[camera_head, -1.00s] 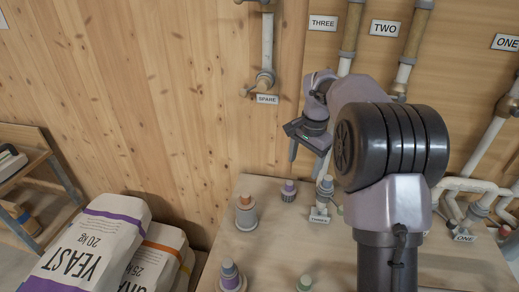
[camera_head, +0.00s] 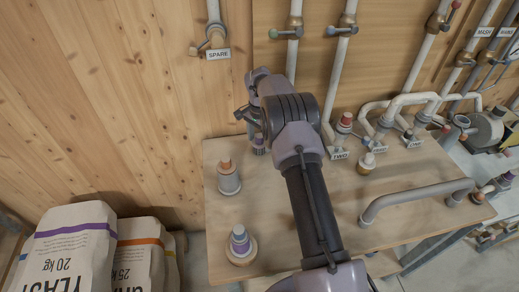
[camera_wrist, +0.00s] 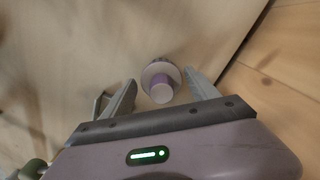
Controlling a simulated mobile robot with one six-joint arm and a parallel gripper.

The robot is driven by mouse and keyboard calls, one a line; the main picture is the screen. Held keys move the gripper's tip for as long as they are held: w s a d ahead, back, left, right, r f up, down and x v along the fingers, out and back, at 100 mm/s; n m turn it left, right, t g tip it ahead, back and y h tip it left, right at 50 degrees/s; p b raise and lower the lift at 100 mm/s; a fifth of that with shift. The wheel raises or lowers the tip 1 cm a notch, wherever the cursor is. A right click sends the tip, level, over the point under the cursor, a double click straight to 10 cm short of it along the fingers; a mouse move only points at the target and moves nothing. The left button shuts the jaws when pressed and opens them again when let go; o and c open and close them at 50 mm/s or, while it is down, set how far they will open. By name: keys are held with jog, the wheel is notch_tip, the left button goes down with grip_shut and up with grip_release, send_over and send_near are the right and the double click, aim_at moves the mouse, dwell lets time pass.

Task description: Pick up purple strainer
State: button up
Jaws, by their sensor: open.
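The purple strainer (camera_wrist: 160,80) is a small round piece with a purple stem and a pale cap end, seen in the wrist view between my finger tips. In the head view its purple body (camera_head: 258,145) stands on the wooden table (camera_head: 300,226), just below my gripper. My gripper (camera_head: 246,122) is open, and in the wrist view its two fingers (camera_wrist: 161,86) are on either side of the strainer. I see a gap on both sides, so the jaws are not closed on it. The strainer's lower part is partly hidden.
A grey fitting with an orange top (camera_head: 229,180) stands to the left. A purple-banded fitting on a tan base (camera_head: 240,246) is nearer. The wooden wall (camera_head: 140,110) is close behind. Pipes and a grey handle (camera_head: 420,196) fill the right.

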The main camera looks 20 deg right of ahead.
aim_at(259, 145)
notch_tip(259, 145, down, 3)
jog(key=shift+w+f+b, duration=0.15)
jog(key=shift+f+b, duration=0.05)
jog(key=shift+b, duration=0.1)
jog(key=shift+r, duration=0.2)
jog(key=shift+c, duration=0.2)
jog(key=c, duration=1.3)
